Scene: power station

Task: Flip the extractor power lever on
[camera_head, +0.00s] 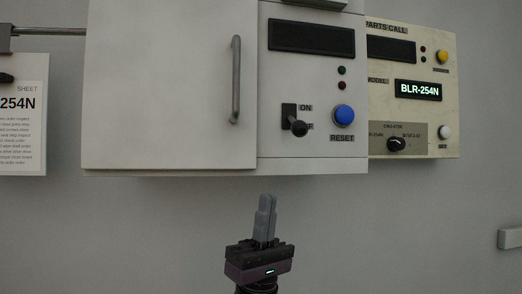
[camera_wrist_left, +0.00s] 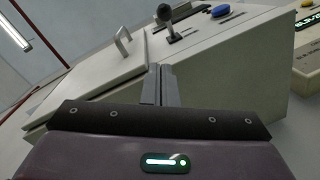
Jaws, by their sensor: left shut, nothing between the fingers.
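The power lever (camera_head: 299,128) is a dark knobbed toggle on the front of a white wall cabinet (camera_head: 170,90). My left gripper (camera_head: 266,200) is shut and empty, just below the cabinet's lower edge and a little left of the lever. In the left wrist view its fingers (camera_wrist_left: 158,68) stand together, apart from the lever. My right gripper is not in view.
A blue RESET button (camera_head: 343,115) sits right of the lever. The cabinet door has a vertical grey handle (camera_head: 235,80). A cream panel (camera_head: 450,90) with a display and knob adjoins on the right. A paper sheet (camera_head: 20,125) hangs at left. The wall below is clear.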

